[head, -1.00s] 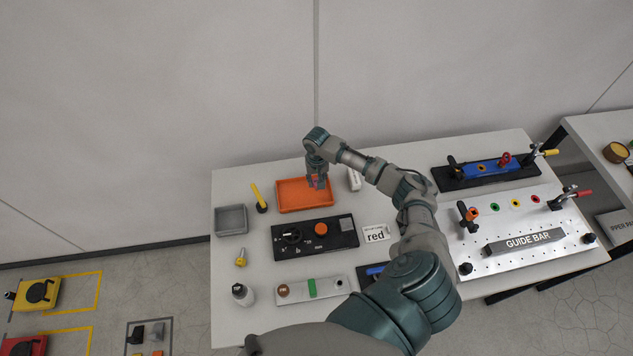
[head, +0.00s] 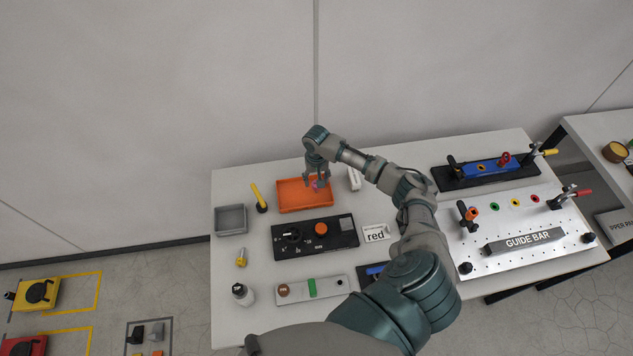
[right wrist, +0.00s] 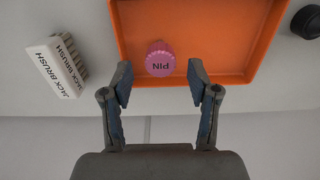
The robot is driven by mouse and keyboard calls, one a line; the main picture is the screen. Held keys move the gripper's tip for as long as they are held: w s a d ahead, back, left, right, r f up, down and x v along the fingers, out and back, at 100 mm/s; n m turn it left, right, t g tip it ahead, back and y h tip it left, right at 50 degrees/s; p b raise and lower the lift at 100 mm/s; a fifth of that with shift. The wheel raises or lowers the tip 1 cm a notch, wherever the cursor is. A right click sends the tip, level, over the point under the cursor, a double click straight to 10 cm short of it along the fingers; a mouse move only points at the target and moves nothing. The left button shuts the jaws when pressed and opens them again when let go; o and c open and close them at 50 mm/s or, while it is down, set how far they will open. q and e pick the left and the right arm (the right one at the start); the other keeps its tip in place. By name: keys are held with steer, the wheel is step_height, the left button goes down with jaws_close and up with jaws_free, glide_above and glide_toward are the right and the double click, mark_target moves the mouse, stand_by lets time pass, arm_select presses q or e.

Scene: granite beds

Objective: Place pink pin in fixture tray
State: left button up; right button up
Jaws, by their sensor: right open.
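The pink pin (right wrist: 160,60) shows in the right wrist view as a round pink cap lettered PIN. It lies inside the orange tray (right wrist: 215,70), close to one wall. In the head view the orange tray (head: 290,207) stands at the back of the table, and the pink pin (head: 318,185) is a small patch under my right gripper. My right gripper (right wrist: 160,80) is open, with its fingertips on either side of the pin and apart from it. In the head view my right gripper (head: 316,180) is over the tray's right end. My left gripper is not in view.
A grey tray (head: 231,232) and a yellow-handled tool (head: 260,198) stand to the left. A black panel (head: 283,238) with an orange knob is in front. A guide bar plate (head: 560,245) is at right.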

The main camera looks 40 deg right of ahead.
step_height(320, 180, up, 10)
stand_by(0.3)
steer(key=shift+s, duration=0.1)
stand_by(0.6)
